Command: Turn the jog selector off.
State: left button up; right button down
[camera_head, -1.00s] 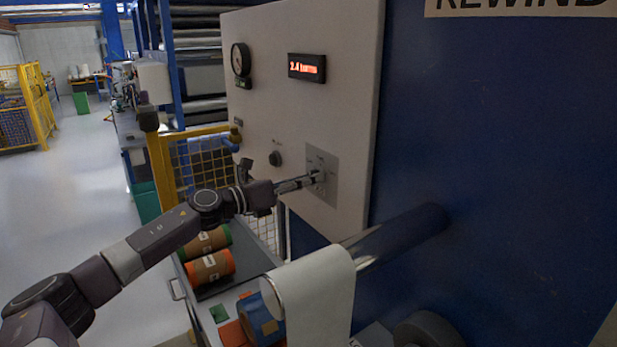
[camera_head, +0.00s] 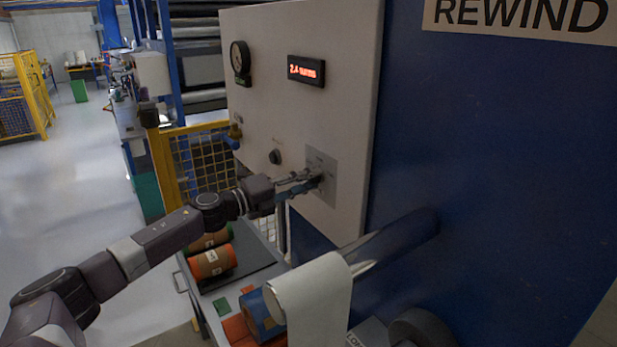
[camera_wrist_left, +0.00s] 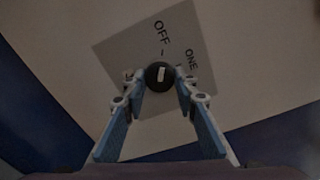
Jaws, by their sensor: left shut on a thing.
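The jog selector is a round black knob (camera_wrist_left: 160,76) on a grey plate (camera_wrist_left: 207,50) marked OFF and ONE. Its short white mark points roughly up in the left wrist view, about toward the dash under OFF. My left gripper (camera_wrist_left: 160,88) is shut on the knob, with one blue-padded finger on each side. In the head view my left gripper (camera_head: 317,181) reaches the grey plate (camera_head: 327,160) on the pale panel (camera_head: 340,90) and mostly hides the knob. My right gripper is not in view.
A red display (camera_head: 306,71) reads 2.4 turns. A gauge (camera_head: 240,61) and another black knob (camera_head: 275,157) sit on the panel. Below my left arm, a cart (camera_head: 262,278) holds orange and green rollers (camera_head: 212,262). A white web roll (camera_head: 318,290) stands at the front.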

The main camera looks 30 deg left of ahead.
pick_arm(q)
jog(key=shift+n, duration=0.4)
jog(key=o, duration=1.2)
jog(key=shift+a, duration=0.1)
jog(key=shift+c, duration=0.2)
jog(key=v, duration=1.2)
jog(key=shift+f, duration=0.15)
